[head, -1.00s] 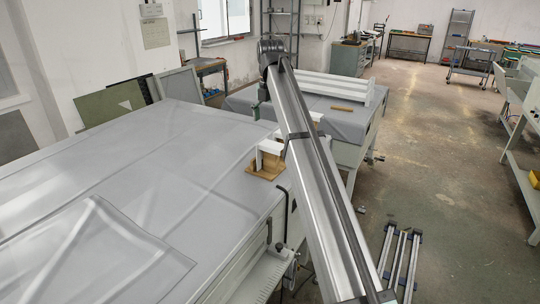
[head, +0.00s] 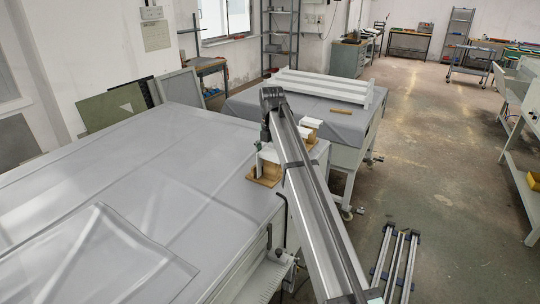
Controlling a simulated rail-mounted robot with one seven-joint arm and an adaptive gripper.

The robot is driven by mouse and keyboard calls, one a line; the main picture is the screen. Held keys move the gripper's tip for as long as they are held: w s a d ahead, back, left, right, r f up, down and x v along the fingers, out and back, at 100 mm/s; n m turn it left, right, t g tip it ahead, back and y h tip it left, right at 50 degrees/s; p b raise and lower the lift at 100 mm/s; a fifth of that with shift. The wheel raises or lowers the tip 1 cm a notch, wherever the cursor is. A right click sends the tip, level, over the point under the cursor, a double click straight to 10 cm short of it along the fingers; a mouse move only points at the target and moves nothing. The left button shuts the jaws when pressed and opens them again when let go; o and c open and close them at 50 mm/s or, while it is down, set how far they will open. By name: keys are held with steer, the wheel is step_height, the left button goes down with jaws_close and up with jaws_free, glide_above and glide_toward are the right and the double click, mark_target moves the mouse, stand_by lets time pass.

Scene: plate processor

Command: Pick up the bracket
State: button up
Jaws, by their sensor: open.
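A white bracket (head: 268,155) stands on a small wooden board (head: 262,180) at the right edge of the large grey table. My gripper (head: 262,147) points down at the bracket's upper part and is open. It is small and dark here, and I cannot tell whether its fingers touch the bracket or sit around it. My arm hides the bracket's right side. Another white piece (head: 311,123) with wooden parts lies behind, at the table's far right corner, partly covered by my arm.
The large grey table (head: 150,160) is mostly bare, with a clear sheet (head: 90,260) at its front left. Behind stands a second covered table with a long white profile (head: 320,85) and a small wooden strip (head: 341,111). Metal rails (head: 398,262) are on the floor at right.

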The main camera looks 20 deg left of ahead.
steer(key=c, duration=0.9)
steer(key=shift+r, duration=0.1)
